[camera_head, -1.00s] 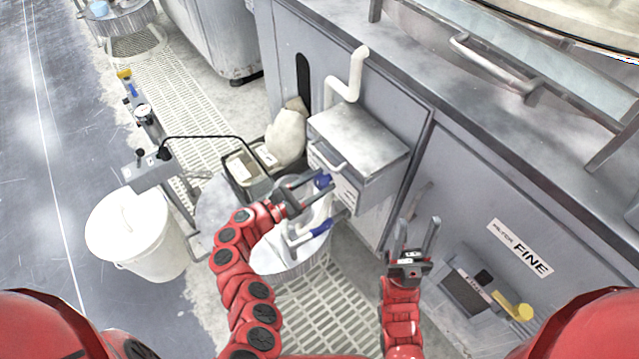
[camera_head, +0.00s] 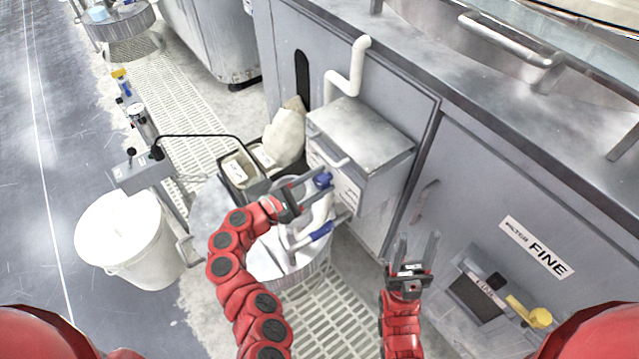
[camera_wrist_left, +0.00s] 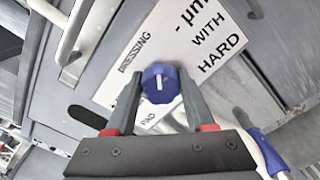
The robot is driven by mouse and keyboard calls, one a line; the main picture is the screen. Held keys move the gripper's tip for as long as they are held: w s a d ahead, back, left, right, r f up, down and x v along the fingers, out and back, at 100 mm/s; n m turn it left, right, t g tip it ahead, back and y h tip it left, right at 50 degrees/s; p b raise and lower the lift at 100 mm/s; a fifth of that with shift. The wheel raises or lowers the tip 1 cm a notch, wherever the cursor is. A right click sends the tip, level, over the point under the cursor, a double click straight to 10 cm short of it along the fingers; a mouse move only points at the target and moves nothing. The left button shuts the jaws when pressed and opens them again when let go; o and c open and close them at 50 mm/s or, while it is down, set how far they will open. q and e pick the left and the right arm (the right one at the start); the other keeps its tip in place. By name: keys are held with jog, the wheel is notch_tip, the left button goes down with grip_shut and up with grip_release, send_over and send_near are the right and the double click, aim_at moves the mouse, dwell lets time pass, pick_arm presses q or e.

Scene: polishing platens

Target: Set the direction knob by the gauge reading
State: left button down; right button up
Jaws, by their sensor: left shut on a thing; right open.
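The blue direction knob (camera_wrist_left: 160,84) sits between my left gripper's fingers in the left wrist view, with a white pointer mark on its face. It also shows in the head view (camera_head: 323,180), at the lower front of the grey box. My left gripper (camera_head: 318,182) is shut on the knob. Its fingers also show in the left wrist view (camera_wrist_left: 158,98). A small round gauge (camera_head: 136,110) stands on the post at the left; its reading is too small to tell. My right gripper (camera_head: 413,250) is open and empty in front of the lower cabinet.
A grey box (camera_head: 365,135) with a handle juts from the cabinet. A white pipe with a blue-handled valve (camera_head: 321,231) is below my left gripper. A white bucket (camera_head: 125,235) stands at left.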

dwell(0.4)
pick_arm(q)
jog(key=shift+c, duration=1.3)
grip_release()
jog(key=shift+s+a, duration=0.15)
jog(key=shift+a, duration=0.2)
jog(key=p+v, duration=0.1)
jog(key=v, duration=1.5)
jog(key=shift+s+a+p, duration=0.2)
jog(key=shift+s+p, duration=0.05)
jog(key=shift+p, duration=0.05)
